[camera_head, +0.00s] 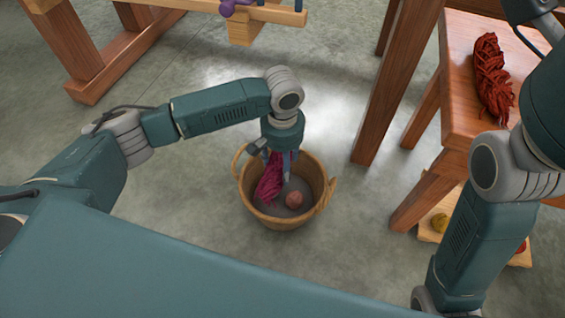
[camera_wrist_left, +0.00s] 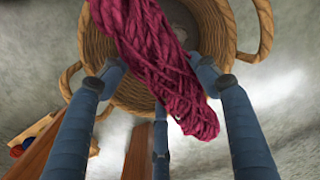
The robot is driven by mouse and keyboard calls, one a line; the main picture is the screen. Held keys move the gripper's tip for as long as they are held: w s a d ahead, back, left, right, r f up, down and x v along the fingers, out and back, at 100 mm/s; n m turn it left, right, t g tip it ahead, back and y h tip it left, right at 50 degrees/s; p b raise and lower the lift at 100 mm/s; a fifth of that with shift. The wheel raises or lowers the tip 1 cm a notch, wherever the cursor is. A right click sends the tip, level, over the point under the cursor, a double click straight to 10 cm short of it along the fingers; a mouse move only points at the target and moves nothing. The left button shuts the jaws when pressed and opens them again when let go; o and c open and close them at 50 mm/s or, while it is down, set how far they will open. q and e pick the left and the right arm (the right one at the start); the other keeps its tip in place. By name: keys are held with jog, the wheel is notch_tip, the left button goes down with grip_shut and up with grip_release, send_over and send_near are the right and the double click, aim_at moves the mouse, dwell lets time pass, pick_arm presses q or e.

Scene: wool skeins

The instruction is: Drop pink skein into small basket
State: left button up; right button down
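The pink skein (camera_head: 269,182) is a deep magenta bundle of yarn. My left gripper (camera_head: 284,168) is above the small wicker basket (camera_head: 247,199) with its fingers pointing down, and the skein hangs slanted from it inside the rim outline. In the left wrist view the skein (camera_wrist_left: 155,60) crosses between the blue fingers of the left gripper (camera_wrist_left: 160,75), which close around it. The basket (camera_wrist_left: 222,35) lies below, partly hidden by the skein. I cannot tell whether the skein's lower end touches the basket. My right gripper is not in view.
A reddish ball (camera_head: 294,199) lies in the basket. A wooden table (camera_head: 455,95) at the right carries a red skein (camera_head: 492,78). A low wooden shelf (camera_head: 428,236) there holds a yellow ball (camera_head: 440,222). Floor around the basket is clear.

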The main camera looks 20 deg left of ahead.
aim_at(282, 160)
pick_arm(q)
jog(key=o, duration=0.5)
jog(key=shift+c, duration=0.2)
notch_tip(282, 160, up, 11)
jog(key=shift+r, duration=0.5)
